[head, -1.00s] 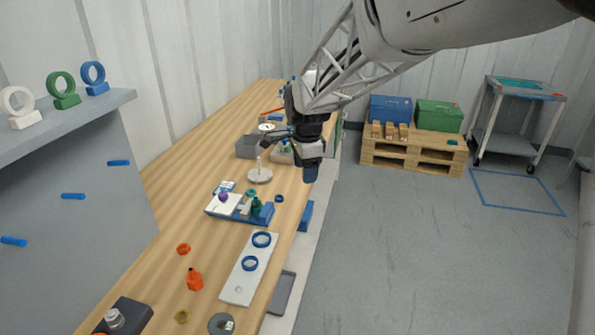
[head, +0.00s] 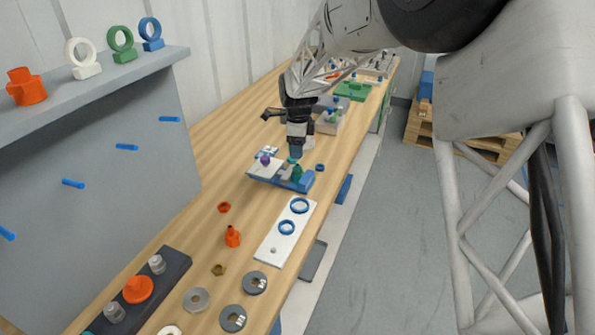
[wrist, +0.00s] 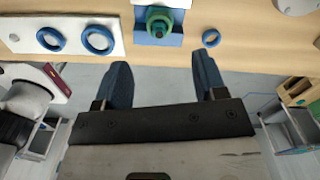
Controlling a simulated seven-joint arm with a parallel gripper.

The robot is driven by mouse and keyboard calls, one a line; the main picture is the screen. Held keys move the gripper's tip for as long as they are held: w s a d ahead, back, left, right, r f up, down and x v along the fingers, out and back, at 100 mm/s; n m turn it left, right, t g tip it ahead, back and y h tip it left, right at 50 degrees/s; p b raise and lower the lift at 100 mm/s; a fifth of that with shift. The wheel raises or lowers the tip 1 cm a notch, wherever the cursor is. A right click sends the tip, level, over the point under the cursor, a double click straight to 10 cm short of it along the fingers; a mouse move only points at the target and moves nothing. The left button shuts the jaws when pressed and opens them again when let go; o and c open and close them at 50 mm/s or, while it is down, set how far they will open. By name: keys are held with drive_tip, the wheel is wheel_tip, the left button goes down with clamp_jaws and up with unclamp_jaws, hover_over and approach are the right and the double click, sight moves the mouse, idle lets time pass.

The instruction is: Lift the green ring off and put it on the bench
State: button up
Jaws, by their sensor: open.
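In the wrist view a green ring (wrist: 160,20) sits around a darker green piece on a blue-and-white holder (wrist: 176,39). It lies ahead of my gripper (wrist: 162,62), roughly in line with the gap between the fingers and apart from them. The jaws are open and empty. In the head view my gripper (head: 296,152) hangs over the holder (head: 301,186), where a dark green vessel (head: 297,174) stands; the gripper partly hides what is there. Another green ring (head: 121,39) stands upright on a green foot on the grey shelf. The wooden bench (head: 205,230) runs below.
A white plate (head: 270,243) with two blue rings lies nearer on the bench, and a loose blue ring (head: 320,167) lies right of the holder. Bare bench shows left of the holder.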

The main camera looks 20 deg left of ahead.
sight(297, 164)
drive_tip(key=shift+f, duration=0.1)
drive_tip(key=shift+f, duration=1.2)
drive_tip(key=shift+f, duration=0.1)
drive_tip(key=shift+a+f, duration=0.1)
drive_tip(key=shift+f, duration=2.4)
drive_tip(key=shift+c, duration=0.3)
drive_tip(key=c, duration=0.9)
